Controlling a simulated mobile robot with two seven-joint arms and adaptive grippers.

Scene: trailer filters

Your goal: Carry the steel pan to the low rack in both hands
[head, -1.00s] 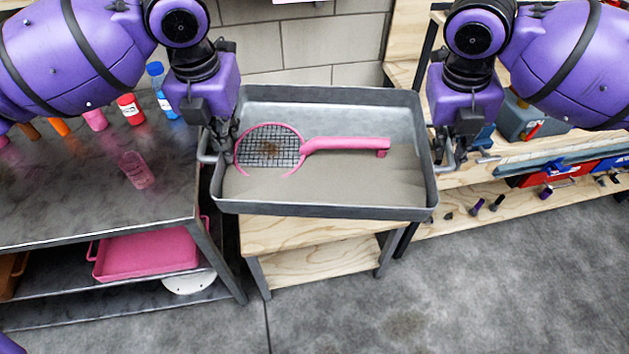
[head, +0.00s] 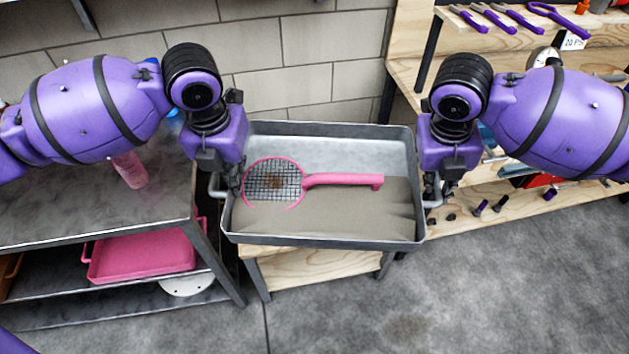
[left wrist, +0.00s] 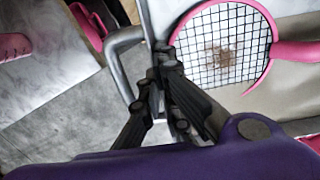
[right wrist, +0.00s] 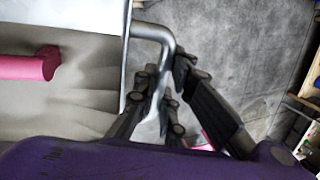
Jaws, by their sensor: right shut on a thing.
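The steel pan (head: 320,240) is a wide grey tray, roughly level, at the middle of the head view. My left gripper (head: 228,185) is at its left side handle, which shows in the left wrist view (left wrist: 117,50), with its fingers closed about the bar. My right gripper (head: 435,192) is shut on its right side handle, also seen in the right wrist view (right wrist: 158,33). The low rack (head: 315,272), a wooden stand with dark legs, is below the pan, partly hidden by it. I cannot tell whether they touch.
A pink racket-shaped strainer (head: 340,180) lies in the pan. A dark metal table (head: 90,225) stands close on the left, with a pink bottle (head: 130,170) on top and a pink tray (head: 140,257) below. Wooden shelves (head: 520,208) stand on the right. The front floor is clear.

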